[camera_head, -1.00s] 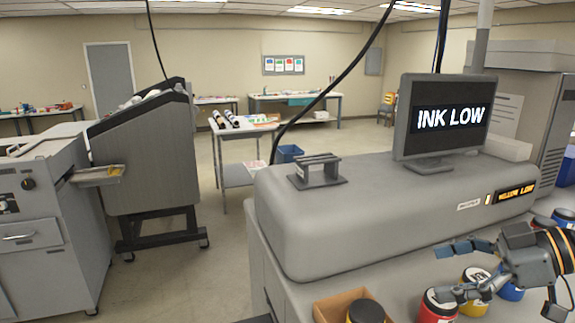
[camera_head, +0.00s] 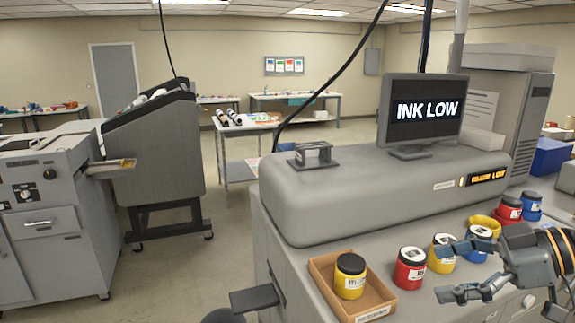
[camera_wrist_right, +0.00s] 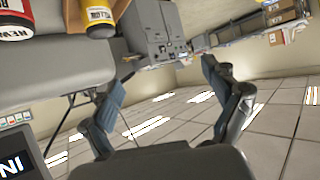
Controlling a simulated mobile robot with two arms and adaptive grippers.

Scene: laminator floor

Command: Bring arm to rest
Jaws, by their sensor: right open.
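My right gripper (camera_head: 445,270) is at the lower right of the head view, its fingers spread apart with nothing between them. It is in front of the ink jars on the counter. In the right wrist view its two open fingers (camera_wrist_right: 165,105) frame empty space, with the room seen tilted behind them. A dark part at the bottom edge of the head view, left of the counter, cannot be told clearly. My left gripper does not show.
A cardboard box (camera_head: 322,280) holding a yellow jar (camera_head: 350,277) is on the counter. A red jar (camera_head: 410,268) and several more jars stand to its right. A monitor (camera_head: 425,108) reading "INK LOW" stands on the grey machine (camera_head: 330,200).

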